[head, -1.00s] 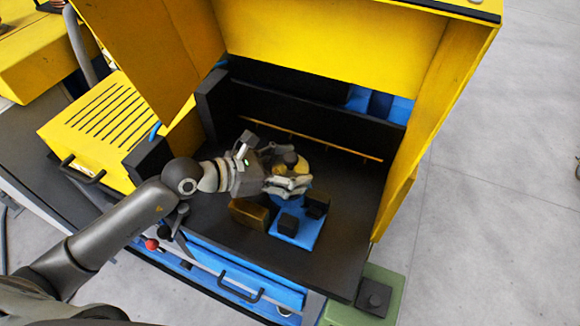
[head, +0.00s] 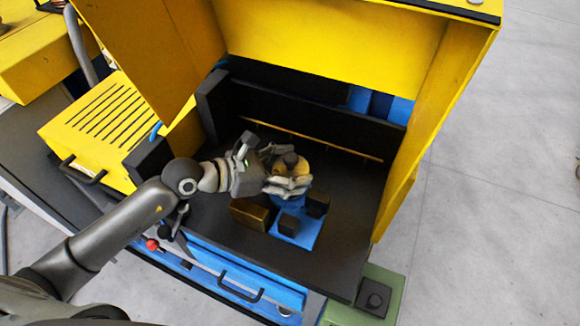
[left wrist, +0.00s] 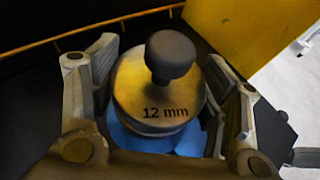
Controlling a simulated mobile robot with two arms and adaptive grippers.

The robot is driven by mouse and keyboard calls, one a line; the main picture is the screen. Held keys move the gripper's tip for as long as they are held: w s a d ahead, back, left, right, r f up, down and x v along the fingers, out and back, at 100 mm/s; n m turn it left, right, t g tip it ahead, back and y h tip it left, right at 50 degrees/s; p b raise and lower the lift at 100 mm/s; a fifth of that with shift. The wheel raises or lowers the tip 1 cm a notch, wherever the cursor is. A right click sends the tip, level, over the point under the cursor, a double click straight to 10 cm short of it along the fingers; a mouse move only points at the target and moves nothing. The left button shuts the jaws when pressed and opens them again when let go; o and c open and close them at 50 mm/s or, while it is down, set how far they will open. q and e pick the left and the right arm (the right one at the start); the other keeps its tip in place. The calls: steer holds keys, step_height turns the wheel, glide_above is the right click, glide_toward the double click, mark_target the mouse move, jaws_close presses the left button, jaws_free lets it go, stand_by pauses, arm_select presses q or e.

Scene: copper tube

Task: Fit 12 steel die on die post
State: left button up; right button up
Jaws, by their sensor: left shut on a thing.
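The 12 mm die (left wrist: 150,97) is a round metal disc with a gold-grey sheen, a black knob (left wrist: 171,55) on top and "12 mm" printed on its face. My left gripper (head: 286,168) has one finger on each side of it and is shut on it. The die (head: 296,169) also shows between the fingers in the head view. A blue rounded part (left wrist: 135,140) shows below the die in the left wrist view. I cannot tell whether the die touches it. The die post itself cannot be made out. My right gripper is not in view.
Yellow guard walls (head: 335,45) enclose the dark bed (head: 345,215) at the back and sides. The bed's front right is clear.

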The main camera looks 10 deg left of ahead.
arm_select(q)
steer(key=shift+f+b, duration=1)
steer(key=shift+f, duration=0.1)
stand_by(0.3)
steer(key=o, duration=1.8)
steer(key=shift+o, duration=0.2)
steer(key=shift+s+f, duration=0.1)
steer(key=shift+f, duration=0.1)
steer(key=v, duration=1.2)
steer(key=shift+r, duration=0.25)
steer(key=shift+d, duration=0.1)
